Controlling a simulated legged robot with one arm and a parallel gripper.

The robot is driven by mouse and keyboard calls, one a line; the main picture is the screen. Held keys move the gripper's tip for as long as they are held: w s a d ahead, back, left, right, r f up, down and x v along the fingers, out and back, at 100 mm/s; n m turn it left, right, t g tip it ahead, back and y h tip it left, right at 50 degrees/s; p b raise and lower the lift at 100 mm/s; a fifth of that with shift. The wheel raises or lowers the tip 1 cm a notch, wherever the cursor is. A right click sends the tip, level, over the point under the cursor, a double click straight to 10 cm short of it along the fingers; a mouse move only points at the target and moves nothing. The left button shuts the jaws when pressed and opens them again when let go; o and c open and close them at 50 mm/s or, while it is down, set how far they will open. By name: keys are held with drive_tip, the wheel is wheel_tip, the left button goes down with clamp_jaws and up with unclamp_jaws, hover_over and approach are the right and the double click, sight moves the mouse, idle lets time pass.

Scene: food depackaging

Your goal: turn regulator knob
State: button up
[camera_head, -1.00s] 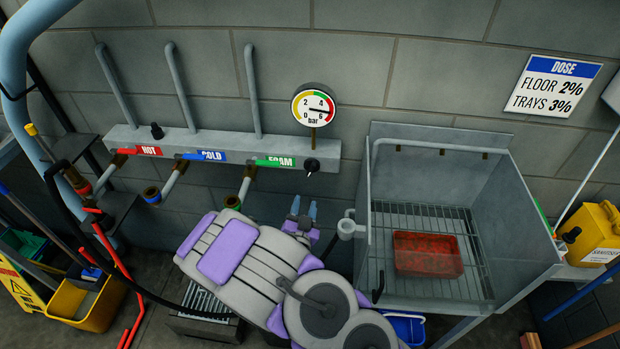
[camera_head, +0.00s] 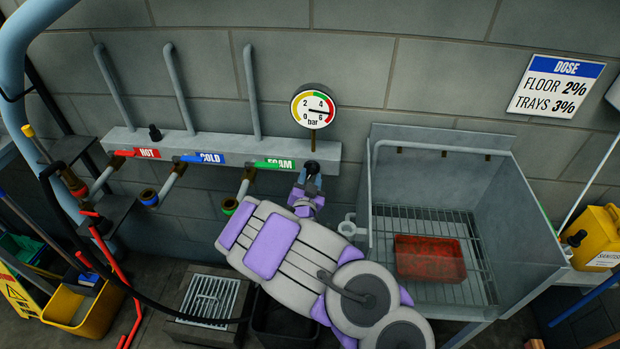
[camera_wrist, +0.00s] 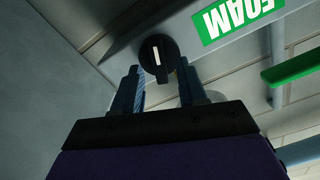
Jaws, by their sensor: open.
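The regulator knob is a round black knob with a white mark, on the underside or front of the grey manifold (camera_head: 225,146) at its right end. In the wrist view the knob (camera_wrist: 158,59) sits just beyond and between my two open fingertips. My gripper (camera_head: 311,176) is at the manifold's right end in the head view, where it partly hides the knob. In the wrist view my gripper (camera_wrist: 160,78) is open and empty. The pressure gauge (camera_head: 314,107) above reads near 5 to 6 bar.
HOT, COLD and FOAM labels (camera_head: 275,163) mark the manifold's valves. A metal sink (camera_head: 470,300) with a rack holds a red tray (camera_head: 430,258) to the right. A yellow bucket (camera_head: 72,305) stands at the lower left. A floor drain (camera_head: 209,300) lies below.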

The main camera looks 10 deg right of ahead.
drive_tip(key=shift+w+d, duration=0.15)
drive_tip(key=shift+w, duration=0.4)
clamp_jaws()
